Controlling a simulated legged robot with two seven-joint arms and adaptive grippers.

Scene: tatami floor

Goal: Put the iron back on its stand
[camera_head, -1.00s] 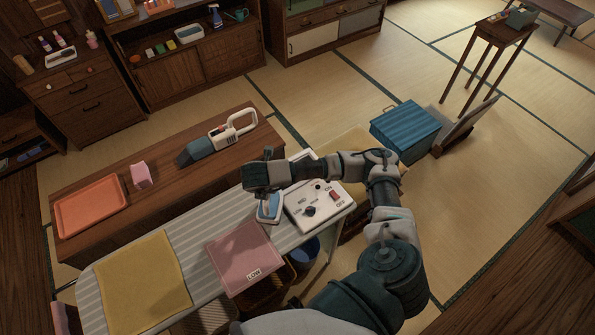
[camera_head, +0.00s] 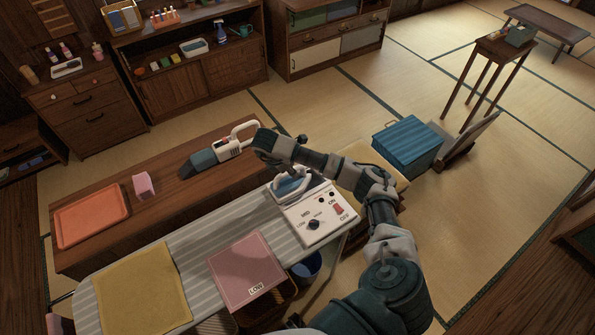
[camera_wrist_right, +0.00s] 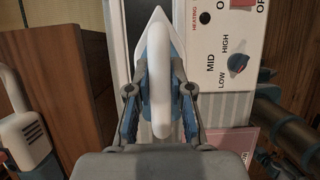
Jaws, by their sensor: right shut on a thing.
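The iron (camera_head: 289,189), blue and white with a pale handle, is at the upper left edge of the white control box in the head view. My right gripper (camera_head: 284,173) is shut on it. In the right wrist view my fingers flank the iron (camera_wrist_right: 160,75), its tip pointing up the picture. The stand is a white box (camera_head: 318,232) with a dial, a red switch and LOW, MID, HIGH marks; its panel (camera_wrist_right: 222,75) is right of the iron in the wrist view. The arm and iron hide part of it; I cannot tell whether the iron touches it.
The striped ironing board (camera_head: 200,237) bears a yellow cloth (camera_head: 143,290) and a pink cloth (camera_head: 246,262) marked LOW. Behind it a low wooden table (camera_head: 165,192) holds an orange tray (camera_head: 91,217), a pink block (camera_head: 144,185) and a handheld vacuum (camera_head: 222,150). A blue box (camera_head: 407,146) stands at right.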

